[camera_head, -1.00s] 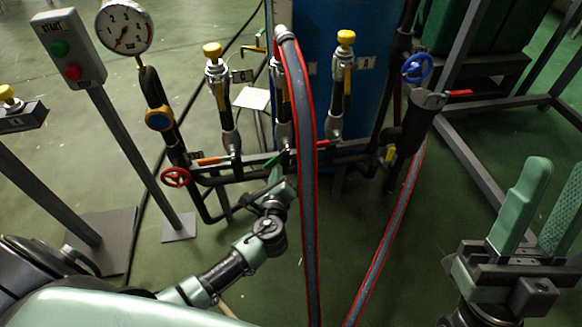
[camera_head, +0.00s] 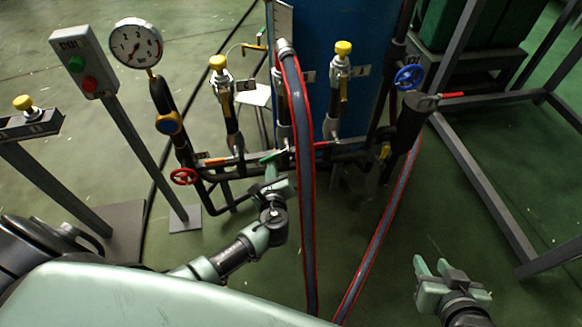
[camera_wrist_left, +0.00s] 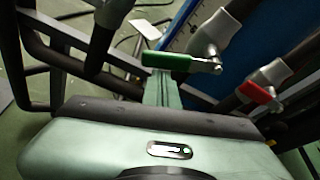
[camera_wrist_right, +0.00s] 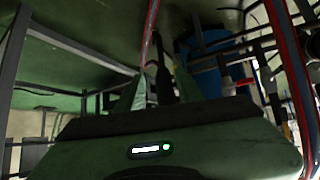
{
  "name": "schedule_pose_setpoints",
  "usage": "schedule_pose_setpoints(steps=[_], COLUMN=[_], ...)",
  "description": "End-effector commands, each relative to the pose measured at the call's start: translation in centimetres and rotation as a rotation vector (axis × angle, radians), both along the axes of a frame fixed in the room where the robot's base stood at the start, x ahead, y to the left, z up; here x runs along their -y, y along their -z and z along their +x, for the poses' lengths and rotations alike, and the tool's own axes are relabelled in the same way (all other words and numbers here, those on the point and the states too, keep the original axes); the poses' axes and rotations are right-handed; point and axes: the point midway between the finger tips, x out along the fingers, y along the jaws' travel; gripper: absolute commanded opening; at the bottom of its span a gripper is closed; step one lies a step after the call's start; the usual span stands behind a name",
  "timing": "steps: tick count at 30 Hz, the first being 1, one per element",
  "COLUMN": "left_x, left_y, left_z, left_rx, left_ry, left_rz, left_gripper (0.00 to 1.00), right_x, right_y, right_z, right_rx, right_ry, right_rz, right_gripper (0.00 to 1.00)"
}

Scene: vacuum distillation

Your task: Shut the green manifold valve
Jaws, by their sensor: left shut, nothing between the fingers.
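The green valve handle (camera_head: 271,157) is on the black manifold pipe (camera_head: 240,168), just left of the thick hose. In the left wrist view the green handle (camera_wrist_left: 167,62) sticks out to the left from its metal stem. My left gripper (camera_head: 272,183) is shut and empty, just below the handle. In the left wrist view my left fingertips (camera_wrist_left: 163,78) are right at the handle's lower edge; I cannot tell if they touch it. My right gripper (camera_head: 434,266) is open and empty, low at the right, far from the manifold.
A grey hose with red edges (camera_head: 304,180) hangs in front of the manifold, right of my left gripper. A red wheel (camera_head: 185,177), gauge (camera_head: 136,43), blue wheel (camera_head: 409,77) and start box (camera_head: 84,62) stand around it. A grey frame (camera_head: 480,190) stands at right.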

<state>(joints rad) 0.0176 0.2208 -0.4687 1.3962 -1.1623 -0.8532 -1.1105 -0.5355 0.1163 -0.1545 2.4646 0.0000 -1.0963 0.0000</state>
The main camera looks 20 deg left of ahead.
Motion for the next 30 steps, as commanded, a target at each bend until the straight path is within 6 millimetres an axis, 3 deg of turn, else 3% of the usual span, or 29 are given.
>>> schedule_pose_setpoints(steps=[6, 9, 17, 24, 30], left_x=[-0.4, -0.5, -0.8, -1.0, -1.0], left_y=[-1.1, -1.3, -1.9, -2.4, -2.7], left_z=[0.0, -0.1, -0.3, -0.4, -0.4], left_rx=[-0.04, -0.06, -0.115, -0.147, -0.147], left_ry=[-0.003, -0.003, -0.003, -0.003, -0.002], left_rz=[0.066, 0.097, 0.178, 0.226, 0.226], left_gripper=[0.0, 0.0, 0.0, 0.0, 0.0], right_x=[2.5, 3.3, 3.3, 3.0, 2.9], right_y=[3.2, 3.6, 1.9, 6.9, 10.1], right_z=[-7.6, -10.5, -10.4, -9.2, -8.8], right_rx=[-0.378, -0.507, -0.504, -0.532, -0.546], right_ry=[0.03, 0.04, 0.039, 0.035, 0.032], right_rz=[-0.081, -0.105, -0.106, -0.107, -0.109], right_gripper=[0.36, 0.36, 0.36, 0.36, 0.36])
